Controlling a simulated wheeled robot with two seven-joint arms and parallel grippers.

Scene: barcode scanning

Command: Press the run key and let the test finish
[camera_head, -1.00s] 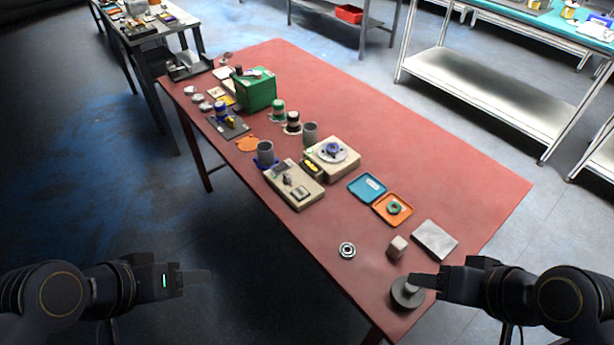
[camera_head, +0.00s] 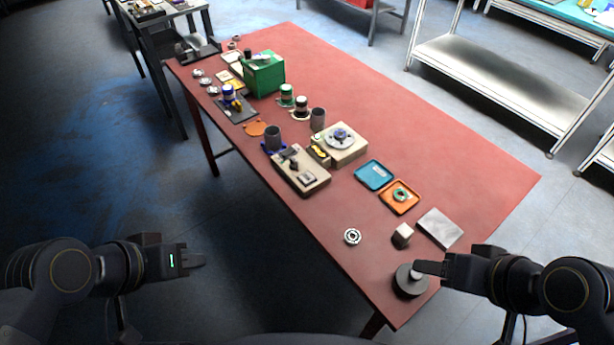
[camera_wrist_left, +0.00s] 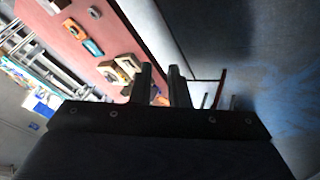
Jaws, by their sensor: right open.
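A beige box device (camera_head: 300,174) with a dark switch or key and a small light block on top sits at the near edge of the red table. Beside it is a second beige device (camera_head: 343,142) with a round plate and a yellow-and-black part on its left side. I cannot tell which part is the run key. My left gripper (camera_head: 200,260) is off the table at the lower left, far from both devices. In the left wrist view its two fingers (camera_wrist_left: 161,78) stand apart with nothing between them. My right gripper (camera_head: 418,267) is open at a dark round disc (camera_head: 408,281); contact is unclear.
The red table (camera_head: 460,165) also holds a bearing ring (camera_head: 352,237), a small block (camera_head: 402,235), a metal plate (camera_head: 440,228), blue (camera_head: 374,174) and orange (camera_head: 399,197) trays, several cups, and a green box (camera_head: 264,75). The table's right part is clear.

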